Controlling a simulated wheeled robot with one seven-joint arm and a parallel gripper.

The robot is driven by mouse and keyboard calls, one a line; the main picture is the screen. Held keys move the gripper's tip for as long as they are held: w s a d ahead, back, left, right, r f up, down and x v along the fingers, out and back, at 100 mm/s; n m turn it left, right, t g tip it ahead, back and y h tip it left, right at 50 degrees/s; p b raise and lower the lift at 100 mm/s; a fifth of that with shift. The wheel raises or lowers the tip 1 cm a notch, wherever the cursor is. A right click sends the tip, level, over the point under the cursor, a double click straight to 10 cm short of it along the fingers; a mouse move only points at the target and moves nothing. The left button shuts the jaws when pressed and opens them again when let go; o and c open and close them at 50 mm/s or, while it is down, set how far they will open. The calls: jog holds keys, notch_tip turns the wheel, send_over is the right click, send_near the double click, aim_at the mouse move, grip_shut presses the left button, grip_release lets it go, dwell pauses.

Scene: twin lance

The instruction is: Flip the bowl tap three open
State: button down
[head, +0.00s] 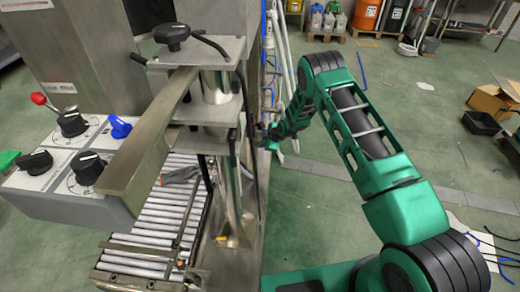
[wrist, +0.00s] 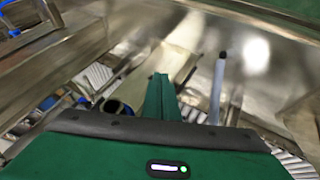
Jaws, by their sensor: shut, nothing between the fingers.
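My gripper (wrist: 160,80) shows in the wrist view as green fingers pressed together, with nothing between them. In the head view the end of my arm (head: 264,136) is at the right side of the steel machine, and its fingertips are hidden there. In the wrist view a slim grey-blue rod with a dark tip (wrist: 218,88) stands just right of the fingers, apart from them in the picture. A dark-rimmed round tube end (wrist: 115,106) is left of the fingers. I cannot tell which part is bowl tap three or how it is set.
The steel machine (head: 222,90) has a roller conveyor (head: 150,222) below it. A control box (head: 70,160) with black knobs, a blue knob (head: 120,127) and a red-tipped lever (head: 39,99) is at left. Steel frames crowd the gripper. Open green floor lies to the right.

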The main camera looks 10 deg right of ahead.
jog(key=shift+a, duration=0.1)
dwell(0.7)
jog(key=shift+s+a, duration=0.45)
jog(key=shift+a, duration=0.05)
jog(key=shift+s, duration=0.15)
jog(key=s+d+r, duration=0.6)
jog(key=d+r, duration=0.1)
jog(key=r, duration=0.1)
dwell(0.4)
